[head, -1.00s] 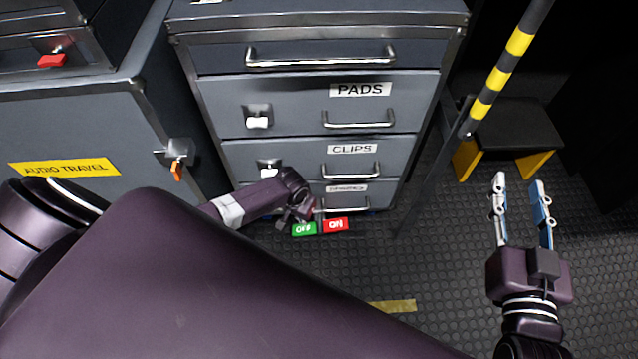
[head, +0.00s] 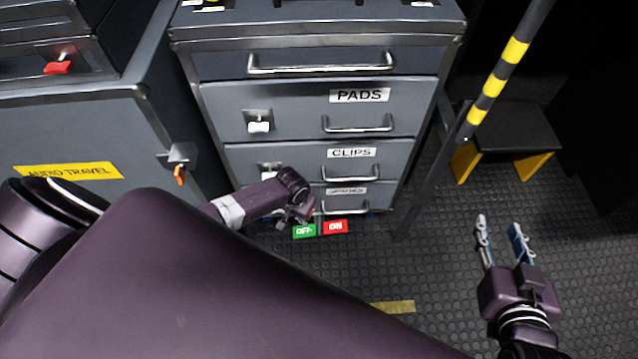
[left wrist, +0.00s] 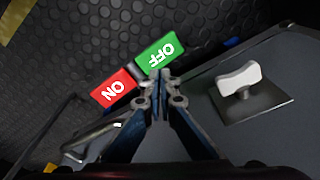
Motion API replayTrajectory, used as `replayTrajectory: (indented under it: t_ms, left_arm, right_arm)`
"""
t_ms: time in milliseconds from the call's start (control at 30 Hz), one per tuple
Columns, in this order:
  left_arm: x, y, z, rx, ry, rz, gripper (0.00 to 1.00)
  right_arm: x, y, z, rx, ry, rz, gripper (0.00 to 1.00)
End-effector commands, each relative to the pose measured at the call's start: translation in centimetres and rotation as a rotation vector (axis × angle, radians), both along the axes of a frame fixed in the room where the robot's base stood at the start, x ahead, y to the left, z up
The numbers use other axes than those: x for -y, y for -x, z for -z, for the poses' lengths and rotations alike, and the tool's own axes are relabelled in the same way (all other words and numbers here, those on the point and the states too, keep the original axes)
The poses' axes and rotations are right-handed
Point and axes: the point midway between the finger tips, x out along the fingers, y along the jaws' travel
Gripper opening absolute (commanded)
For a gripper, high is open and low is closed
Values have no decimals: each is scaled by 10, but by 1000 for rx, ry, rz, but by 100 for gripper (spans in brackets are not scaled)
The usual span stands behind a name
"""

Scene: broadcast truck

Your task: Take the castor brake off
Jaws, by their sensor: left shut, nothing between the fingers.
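The castor brake shows as a green OFF pedal (head: 304,231) and a red ON pedal (head: 336,227) side by side at the foot of the grey drawer cabinet (head: 210,110). In the left wrist view the green OFF pedal (left wrist: 160,55) and the red ON pedal (left wrist: 113,90) lie just beyond my fingertips. My left gripper (left wrist: 160,78) is shut and empty, its tips close to the OFF pedal; I cannot tell if they touch. In the head view my left gripper (head: 288,217) is partly hidden behind its wrist. My right gripper (head: 499,237) is open and empty above the floor at the right.
Drawers labelled PADS (head: 359,96) and CLIPS (head: 351,153) have protruding handles. A white latch (left wrist: 240,78) juts out near my left gripper. A striped pole (head: 490,85) and a black step (head: 510,135) stand right of the cabinet. Floor is clear around my right gripper.

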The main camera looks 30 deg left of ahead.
Motion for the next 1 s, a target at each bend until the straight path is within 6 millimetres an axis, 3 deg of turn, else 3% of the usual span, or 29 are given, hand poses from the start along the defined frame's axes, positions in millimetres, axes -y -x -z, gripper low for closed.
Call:
replayTrajectory:
  t_ms: [1000]
  left_arm:
    - [0, 0, -13, 0, 0, 0, 0]
  right_arm:
    - [21, 50, 57, -320, 74, 23, 37]
